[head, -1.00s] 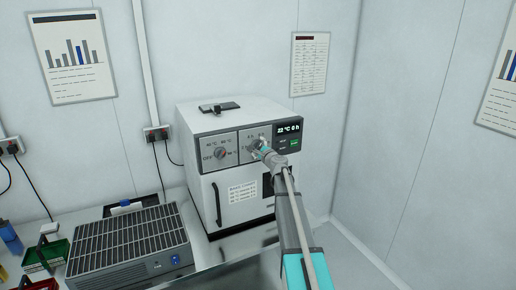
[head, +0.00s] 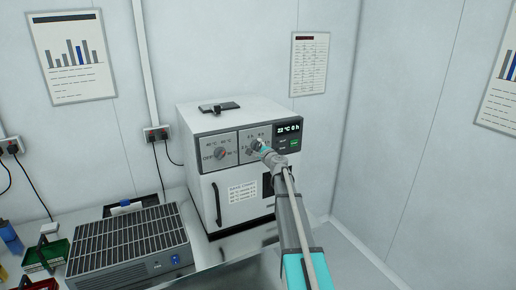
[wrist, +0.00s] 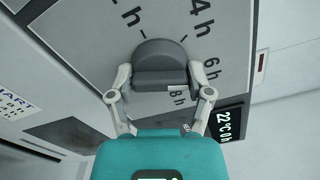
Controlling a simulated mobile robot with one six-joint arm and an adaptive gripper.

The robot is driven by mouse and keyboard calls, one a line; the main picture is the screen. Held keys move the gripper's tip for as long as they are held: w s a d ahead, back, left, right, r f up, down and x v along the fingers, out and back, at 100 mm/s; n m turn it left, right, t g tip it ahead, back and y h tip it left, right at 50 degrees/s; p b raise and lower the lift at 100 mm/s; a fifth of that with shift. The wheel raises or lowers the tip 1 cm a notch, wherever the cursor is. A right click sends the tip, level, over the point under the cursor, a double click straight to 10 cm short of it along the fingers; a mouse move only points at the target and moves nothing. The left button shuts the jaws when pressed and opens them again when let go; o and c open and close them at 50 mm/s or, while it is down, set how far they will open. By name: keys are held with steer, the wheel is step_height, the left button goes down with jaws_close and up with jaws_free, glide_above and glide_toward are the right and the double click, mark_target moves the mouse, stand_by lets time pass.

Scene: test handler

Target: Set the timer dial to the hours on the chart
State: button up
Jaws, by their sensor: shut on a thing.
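The timer dial (wrist: 160,62) is a grey round knob with a raised bar, on the white oven's front panel. Hour marks, including 4 h, 6 h and 8 h, surround it. My gripper (wrist: 160,98) is at the dial, its two fingers shut on the bar from both sides. In the head view my gripper (head: 261,147) covers most of the dial. I cannot tell which mark the dial points to. The display (head: 288,128) reads 22 °C 0 h. A chart label (head: 243,190) is on the oven door; its lines are too small to read.
The temperature dial (head: 220,153) is left of the timer dial, at OFF. The oven door handle (head: 217,204) stands out below it. A grey gridded unit (head: 130,240) stands on the bench at left. Posters hang on the walls. The bench right of the oven is clear.

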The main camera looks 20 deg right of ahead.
steer(key=n, duration=1)
stand_by(0.4)
steer(key=o, duration=1.1)
steer(key=shift+w, duration=0.1)
steer(key=shift+o, duration=0.2)
steer(key=shift+s, duration=0.2)
steer(key=s, duration=1.1)
steer(key=shift+s+d, duration=0.2)
steer(key=shift+s, duration=0.2)
